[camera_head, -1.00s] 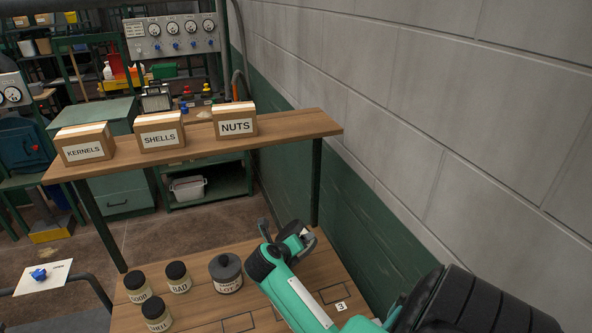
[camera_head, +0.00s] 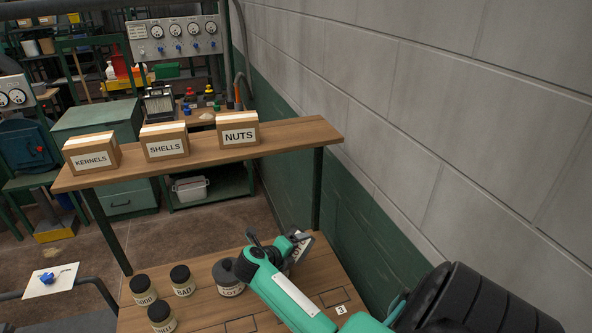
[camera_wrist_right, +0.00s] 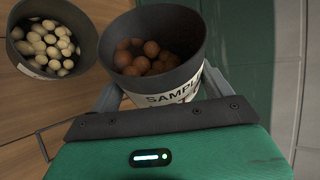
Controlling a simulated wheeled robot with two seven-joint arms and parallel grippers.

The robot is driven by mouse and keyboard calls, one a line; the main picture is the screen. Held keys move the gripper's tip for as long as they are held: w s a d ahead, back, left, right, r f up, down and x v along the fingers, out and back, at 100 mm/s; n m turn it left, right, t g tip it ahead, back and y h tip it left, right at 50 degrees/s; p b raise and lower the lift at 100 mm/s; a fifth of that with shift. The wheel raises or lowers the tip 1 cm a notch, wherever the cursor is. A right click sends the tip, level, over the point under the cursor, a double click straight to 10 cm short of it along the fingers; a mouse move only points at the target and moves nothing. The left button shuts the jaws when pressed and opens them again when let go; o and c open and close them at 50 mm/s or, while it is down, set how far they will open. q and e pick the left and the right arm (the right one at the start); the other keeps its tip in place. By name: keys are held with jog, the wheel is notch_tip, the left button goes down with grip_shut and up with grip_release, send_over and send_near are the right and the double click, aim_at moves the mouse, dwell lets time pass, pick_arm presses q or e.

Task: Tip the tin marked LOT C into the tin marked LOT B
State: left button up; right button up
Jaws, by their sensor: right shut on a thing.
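My right gripper (camera_head: 290,247) is above the right part of the table in the head view. In the right wrist view it is shut on a dark grey tin (camera_wrist_right: 175,90) with brown nuts inside. Its white label reads SAMPLE and part of LOT; the letter is hidden. In the head view my gripper mostly hides this tin. A second grey tin (camera_head: 226,279), its label partly reading LOT with the letter unreadable, stands on the table left of my right arm. It also shows in the wrist view (camera_wrist_right: 90,60), holding pale nuts. My left gripper is out of view.
Several dark-lidded jars, including BAD (camera_head: 182,281), stand on the table (camera_head: 205,312) left of the tins. A raised shelf (camera_head: 290,138) behind carries boxes marked KERNELS, SHELLS and NUTS (camera_head: 239,131). A block wall (camera_head: 440,110) closes the right side.

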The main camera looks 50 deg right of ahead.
jog(key=shift+w+r+n+g+p, duration=0.1)
jog(key=shift+w+n+g+p, duration=0.15)
jog(key=shift+n+p, duration=0.2)
jog(key=shift+w+a+f+n+g+h, duration=0.2)
jog(key=shift+w+f+n+g+h, duration=0.25)
jog(key=shift+n+g, duration=0.2)
jog(key=shift+w+a+r+n+g+h+p, duration=0.3)
jog(key=shift+w+a+n+g+h+p, duration=0.1)
jog(key=shift+n+g+h+p, duration=0.15)
jog(key=shift+w+a+r+n+g+h, duration=0.3)
jog(key=shift+w+a+n, duration=0.2)
jog(key=shift+n, duration=0.35)
jog(key=shift+d+f, duration=0.1)
